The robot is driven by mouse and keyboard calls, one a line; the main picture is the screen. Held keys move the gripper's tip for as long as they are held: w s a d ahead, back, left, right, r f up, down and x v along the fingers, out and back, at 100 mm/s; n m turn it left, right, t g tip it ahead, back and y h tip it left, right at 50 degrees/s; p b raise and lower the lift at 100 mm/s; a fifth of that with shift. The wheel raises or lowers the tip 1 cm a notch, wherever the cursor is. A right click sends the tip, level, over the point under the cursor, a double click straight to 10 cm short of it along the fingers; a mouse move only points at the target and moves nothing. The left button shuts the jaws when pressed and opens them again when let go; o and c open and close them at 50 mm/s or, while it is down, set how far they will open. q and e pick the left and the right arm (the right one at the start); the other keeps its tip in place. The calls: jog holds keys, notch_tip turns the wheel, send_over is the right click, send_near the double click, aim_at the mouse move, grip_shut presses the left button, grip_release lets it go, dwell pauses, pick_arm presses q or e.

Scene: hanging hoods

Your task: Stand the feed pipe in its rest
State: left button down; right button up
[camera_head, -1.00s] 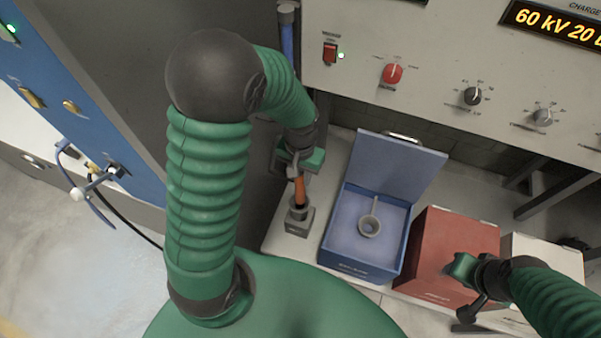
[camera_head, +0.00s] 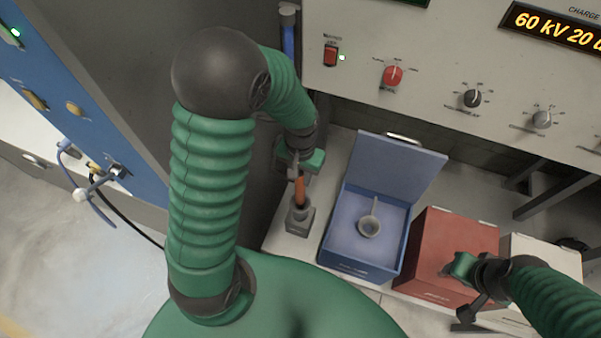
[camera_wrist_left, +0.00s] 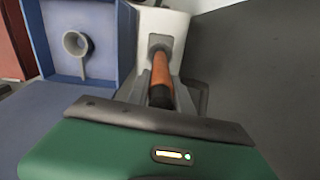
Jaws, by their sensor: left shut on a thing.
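The feed pipe (camera_head: 299,189) is a short orange tube with dark ends. It stands about upright with its lower end in or at the mouth of the grey rest (camera_head: 299,218), a small block on the pale bench. My left gripper (camera_head: 297,172) is shut on its upper end. In the left wrist view the orange pipe (camera_wrist_left: 161,72) runs from the jaws to the grey rest (camera_wrist_left: 160,43); how deep it sits is hidden. My right gripper (camera_head: 455,270) is at the lower right, over the red box; its jaw gap is not clear.
An open blue box (camera_head: 361,263) with a grey ladle-like funnel (camera_head: 369,226) stands right of the rest. A red box (camera_head: 448,252) and a white box (camera_head: 543,255) stand further right. A control panel rises behind, a dark cabinet to the left.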

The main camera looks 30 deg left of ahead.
aim_at(301, 194)
pick_arm(q)
jog(key=shift+f+b, duration=1.8)
jog(key=shift+f, duration=0.9)
jog(key=shift+f+b, duration=2.15)
jog(key=shift+f, duration=1.2)
jog(key=c, duration=1.1)
grip_release()
jog(key=shift+o, duration=0.2)
notch_tip(301, 194, up, 17)
jog(key=shift+f+p, duration=0.1)
jog(key=shift+p, duration=0.8)
